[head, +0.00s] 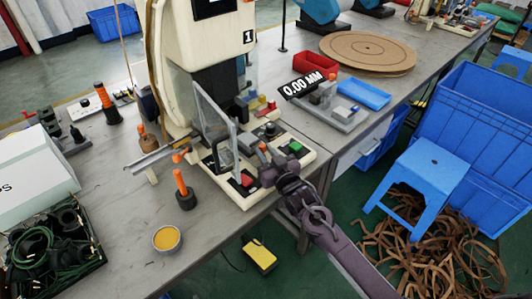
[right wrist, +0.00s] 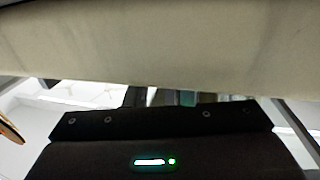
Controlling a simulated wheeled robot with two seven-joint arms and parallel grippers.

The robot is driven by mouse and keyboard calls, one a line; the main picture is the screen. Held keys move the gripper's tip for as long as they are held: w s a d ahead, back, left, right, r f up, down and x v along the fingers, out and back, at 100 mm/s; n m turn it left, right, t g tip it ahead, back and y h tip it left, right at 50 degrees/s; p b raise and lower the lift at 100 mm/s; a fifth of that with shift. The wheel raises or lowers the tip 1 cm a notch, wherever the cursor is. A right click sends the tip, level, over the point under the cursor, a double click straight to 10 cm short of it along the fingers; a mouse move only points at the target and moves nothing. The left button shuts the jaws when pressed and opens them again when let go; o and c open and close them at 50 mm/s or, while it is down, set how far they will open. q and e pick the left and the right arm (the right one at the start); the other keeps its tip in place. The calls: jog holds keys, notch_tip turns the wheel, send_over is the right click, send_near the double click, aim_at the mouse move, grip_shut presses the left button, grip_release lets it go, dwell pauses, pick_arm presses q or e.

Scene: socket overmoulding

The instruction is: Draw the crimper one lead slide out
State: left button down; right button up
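Crimper one (head: 202,50) is the tall cream machine marked "1" at the back middle of the table, with a clear guard (head: 215,115) in front. A metal rail (head: 155,157) with an orange part sticks out from its left side; I cannot tell whether this is the lead slide. My right gripper (head: 268,158) is at the right front of the crimper's base, close to a small orange knob and a green button (head: 295,146). Its fingers are hard to make out, and contact cannot be told. A cream surface (right wrist: 160,45) fills the top of the right wrist view. My left gripper is not in view.
An orange-handled tool (head: 182,188) and a yellow-filled cup (head: 167,239) stand at the front. A black tray of cables (head: 98,262) is at the left. A red bin (head: 315,63) and blue tray (head: 364,93) are at the right.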

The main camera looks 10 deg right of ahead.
grip_shut()
jog(key=shift+s+d+p, duration=0.15)
jog(key=shift+s+p, duration=0.15)
jog(key=shift+p, duration=0.05)
jog(key=s+d+p, duration=0.4)
jog(key=s+p, duration=0.1)
jog(key=s, duration=0.3)
jog(key=shift+s+d+f, duration=0.15)
jog(key=shift+d, duration=0.25)
jog(key=shift+o, duration=0.8)
grip_release()
jog(key=o, duration=0.5)
jog(key=shift+s+d, duration=0.15)
jog(key=shift+b+v, duration=0.5)
jog(key=shift+v, duration=3.45)
